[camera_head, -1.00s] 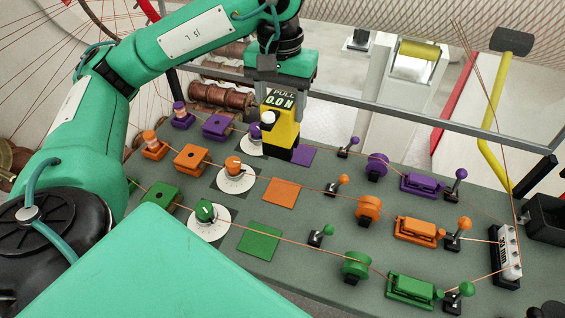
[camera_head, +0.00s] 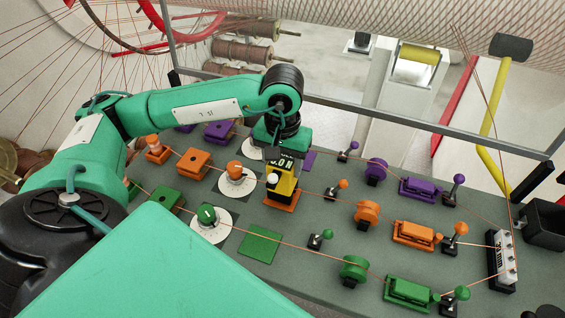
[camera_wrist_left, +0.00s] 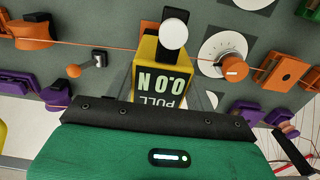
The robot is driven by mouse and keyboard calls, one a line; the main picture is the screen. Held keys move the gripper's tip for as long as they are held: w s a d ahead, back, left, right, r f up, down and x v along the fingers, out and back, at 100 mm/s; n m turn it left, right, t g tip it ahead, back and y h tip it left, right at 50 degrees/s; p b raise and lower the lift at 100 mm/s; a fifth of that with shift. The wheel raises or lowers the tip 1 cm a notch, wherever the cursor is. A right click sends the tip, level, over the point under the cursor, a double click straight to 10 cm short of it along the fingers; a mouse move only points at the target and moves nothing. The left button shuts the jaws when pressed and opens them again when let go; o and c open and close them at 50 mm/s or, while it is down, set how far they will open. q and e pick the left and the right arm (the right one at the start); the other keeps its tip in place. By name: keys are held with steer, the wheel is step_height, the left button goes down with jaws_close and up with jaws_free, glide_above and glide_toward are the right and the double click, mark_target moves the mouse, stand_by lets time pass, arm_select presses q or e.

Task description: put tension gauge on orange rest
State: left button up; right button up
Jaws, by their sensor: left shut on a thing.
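The tension gauge (camera_head: 284,183) is a yellow and black box with a display and a white knob. My left gripper (camera_head: 284,150) is shut on it from above and holds it upright over the orange rest (camera_head: 281,201), a flat orange square. The gauge hides most of the rest; I cannot tell whether they touch. In the left wrist view the gauge (camera_wrist_left: 158,75) shows its display upside down, with an orange wire passing by its knob. The rest shows there only as a small orange patch beyond the gauge. My right gripper is not in view.
The green rest (camera_head: 259,244) lies bare in front, and the purple rest (camera_head: 309,160) is partly hidden behind my gripper. An orange dial (camera_head: 235,172) is left of the gauge and an orange lever (camera_head: 336,188) right of it. Thin wires cross the panel.

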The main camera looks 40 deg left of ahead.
arm_select(q)
steer(key=shift+f, duration=0.75)
steer(key=o, duration=1.2)
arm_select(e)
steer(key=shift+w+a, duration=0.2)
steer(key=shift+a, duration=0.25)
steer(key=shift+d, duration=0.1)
arm_select(q)
steer(key=shift+r, duration=0.35)
step_height(320, 180, up, 10)
steer(key=b, duration=0.2)
steer(key=shift+b, duration=0.4)
steer(key=shift+r, duration=0.85)
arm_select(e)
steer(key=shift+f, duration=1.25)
